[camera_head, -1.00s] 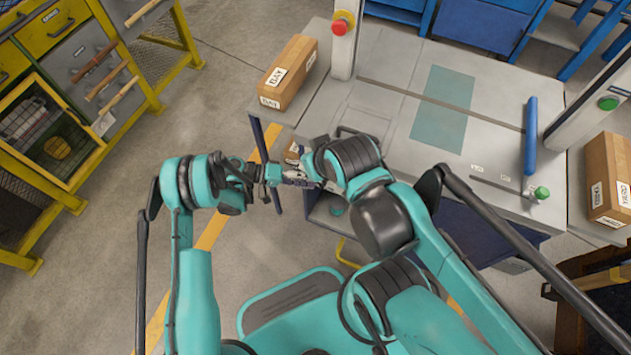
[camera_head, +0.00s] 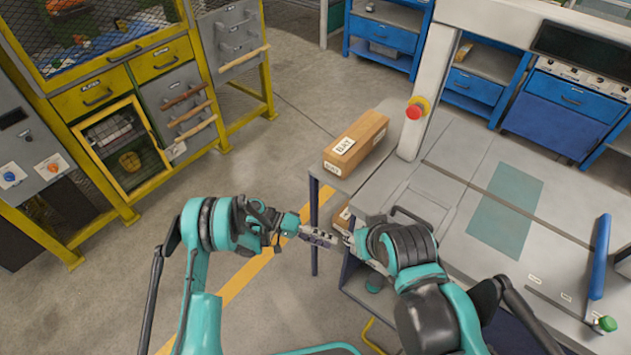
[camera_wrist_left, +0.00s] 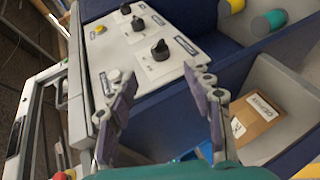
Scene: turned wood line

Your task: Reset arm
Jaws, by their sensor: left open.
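My left gripper (camera_head: 332,241) reaches in from the left in the head view, in front of the grey workbench. In the left wrist view its two dark fingers (camera_wrist_left: 160,78) stand apart with nothing between them. My right gripper (camera_head: 350,240) comes in from the right and points toward the left one. The two grippers are very close in the picture; I cannot tell whether they touch. The right gripper's fingers are too small and overlapped to read.
A cardboard box (camera_head: 357,143) lies on the grey workbench (camera_head: 440,165) near a red button (camera_head: 414,112). A blue bar (camera_head: 600,257) lies at right. Yellow-framed drawers (camera_head: 110,85) stand at left. A knobbed control panel (camera_wrist_left: 135,55) and a boxed bin (camera_wrist_left: 262,80) fill the wrist view.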

